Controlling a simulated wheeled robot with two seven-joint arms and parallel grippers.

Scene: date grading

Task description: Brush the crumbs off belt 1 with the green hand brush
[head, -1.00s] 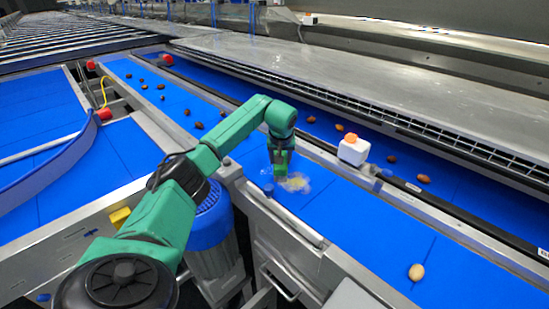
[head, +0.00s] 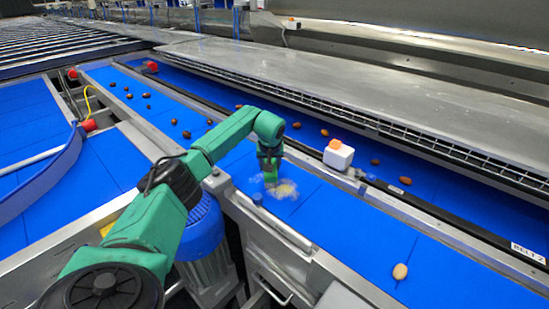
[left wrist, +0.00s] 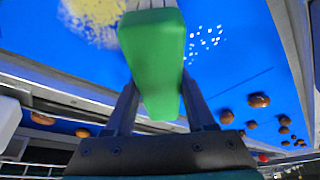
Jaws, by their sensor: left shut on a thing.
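My left gripper (head: 270,160) is shut on the green hand brush, whose green handle (left wrist: 155,60) fills the middle of the left wrist view. In the head view the brush is low over the near blue belt (head: 340,225), which I take as belt 1. Pale yellow crumbs (head: 286,190) lie on this belt just beside the brush. They also show at the top left of the left wrist view (left wrist: 95,18), with white specks (left wrist: 205,40) right of the handle. I cannot tell whether the bristles touch the belt. My right gripper is out of view.
A pale date (head: 400,271) lies nearer on the same belt, and several dark dates (head: 187,134) lie farther up it. A white box with an orange top (head: 338,154) stands on the rail between the belts. The far belt bears a BELT 2 label (head: 528,252).

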